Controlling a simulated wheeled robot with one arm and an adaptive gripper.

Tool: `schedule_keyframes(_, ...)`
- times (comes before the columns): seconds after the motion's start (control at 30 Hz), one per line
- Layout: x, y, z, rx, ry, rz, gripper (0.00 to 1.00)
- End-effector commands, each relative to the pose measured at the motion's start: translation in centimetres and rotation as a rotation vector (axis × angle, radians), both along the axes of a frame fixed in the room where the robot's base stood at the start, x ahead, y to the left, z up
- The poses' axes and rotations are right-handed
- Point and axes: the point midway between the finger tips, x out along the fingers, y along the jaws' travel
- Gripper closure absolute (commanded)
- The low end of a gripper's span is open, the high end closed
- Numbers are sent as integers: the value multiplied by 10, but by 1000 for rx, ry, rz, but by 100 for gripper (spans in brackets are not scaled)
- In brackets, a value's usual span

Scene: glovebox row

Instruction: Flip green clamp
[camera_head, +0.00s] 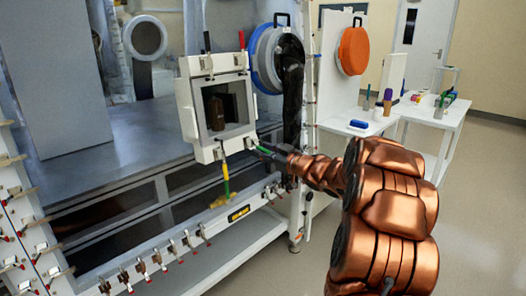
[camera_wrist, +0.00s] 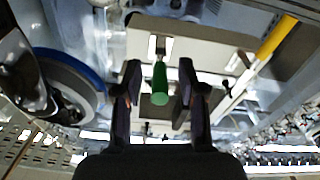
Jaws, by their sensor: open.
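The green clamp handle (camera_wrist: 160,88) shows in the wrist view between the two fingers of my gripper (camera_wrist: 160,72). The fingers are open, one on each side, with a visible gap to the handle. In the head view, the green handle (camera_head: 264,150) is a small strip at the lower right corner of the white framed glovebox door (camera_head: 190,110). My gripper (camera_head: 274,152) reaches it from the right and hides part of it. The handle sticks out from the door toward my gripper.
A red-handled clamp (camera_head: 241,41) and a dark-handled clamp (camera_head: 207,43) stand up at the door's top. A yellow handle (camera_head: 226,180) hangs below the door. A round blue-rimmed port (camera_head: 262,62) is behind. A white side table (camera_head: 357,121) stands right.

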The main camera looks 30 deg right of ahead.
Motion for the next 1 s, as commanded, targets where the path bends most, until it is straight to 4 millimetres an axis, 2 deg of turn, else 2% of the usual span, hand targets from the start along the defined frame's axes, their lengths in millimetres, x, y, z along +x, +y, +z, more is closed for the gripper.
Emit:
schedule_keyframes(0.37, 5, 1, 1, -2, -1, 0, 60)
schedule_keyframes(0.77, 5, 1, 1, -2, -1, 0, 100)
schedule_keyframes(1.0, 5, 1, 1, -2, -1, 0, 100)
